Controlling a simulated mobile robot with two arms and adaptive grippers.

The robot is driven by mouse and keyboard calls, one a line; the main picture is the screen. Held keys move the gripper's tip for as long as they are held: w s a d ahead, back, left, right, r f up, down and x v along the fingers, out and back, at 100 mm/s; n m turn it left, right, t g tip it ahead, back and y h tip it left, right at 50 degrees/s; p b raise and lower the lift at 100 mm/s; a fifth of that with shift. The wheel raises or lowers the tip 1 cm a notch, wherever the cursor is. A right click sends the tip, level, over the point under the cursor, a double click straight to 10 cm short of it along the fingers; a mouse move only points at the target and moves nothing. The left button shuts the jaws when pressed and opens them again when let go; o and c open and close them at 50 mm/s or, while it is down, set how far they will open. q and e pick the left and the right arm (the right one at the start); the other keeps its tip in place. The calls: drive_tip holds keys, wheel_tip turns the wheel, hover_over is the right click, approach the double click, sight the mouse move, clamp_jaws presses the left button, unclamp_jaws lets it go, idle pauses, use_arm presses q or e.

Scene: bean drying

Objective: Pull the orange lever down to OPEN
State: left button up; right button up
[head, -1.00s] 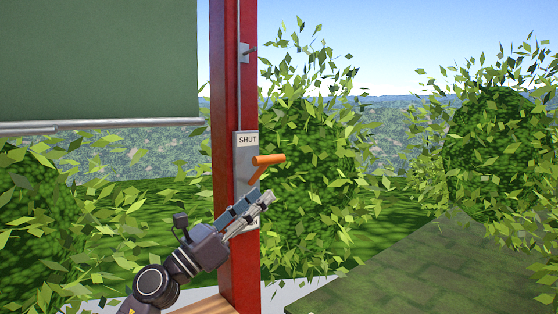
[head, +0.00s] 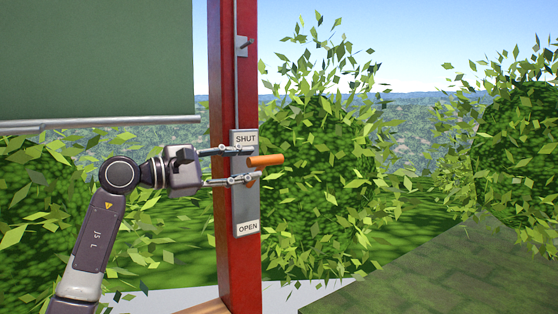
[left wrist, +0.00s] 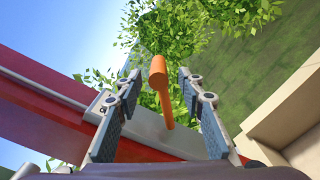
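The orange lever (head: 266,160) sticks out from a grey plate (head: 245,208) on the red post, close under the SHUT label (head: 246,139). The OPEN label (head: 248,228) is at the plate's lower end. My left gripper (head: 250,165) is open, one finger above and one below the lever's height. In the left wrist view the lever (left wrist: 158,78) stands between the two spread fingers (left wrist: 158,88), with gaps on both sides. My right gripper is not in view.
The red post (head: 227,265) carries a small bracket and a thin rod above the plate. A green blind (head: 95,60) with a metal bottom bar hangs at the left. Leafy bushes (head: 315,165) stand behind. A flat green-brown surface (head: 450,275) lies at lower right.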

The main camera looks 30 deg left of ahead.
sight(263, 159)
use_arm(q)
drive_tip(key=shift+w+d+r+p, duration=0.2)
drive_tip(key=shift+w+r+p, duration=0.05)
drive_tip(key=shift+r+p, duration=0.1)
drive_tip(key=p+x, duration=0.1)
drive_tip(key=x, duration=0.2)
drive_tip(key=shift+w+d+p, duration=0.2)
drive_tip(key=shift+w+p, duration=0.05)
drive_tip(key=shift+p, duration=0.15)
drive_tip(key=shift+x, duration=1)
drive_tip(key=shift+w+f, duration=0.1)
drive_tip(key=shift+f, duration=0.1)
drive_tip(key=shift+a, duration=0.1)
drive_tip(key=shift+c, duration=0.3)
clamp_jaws()
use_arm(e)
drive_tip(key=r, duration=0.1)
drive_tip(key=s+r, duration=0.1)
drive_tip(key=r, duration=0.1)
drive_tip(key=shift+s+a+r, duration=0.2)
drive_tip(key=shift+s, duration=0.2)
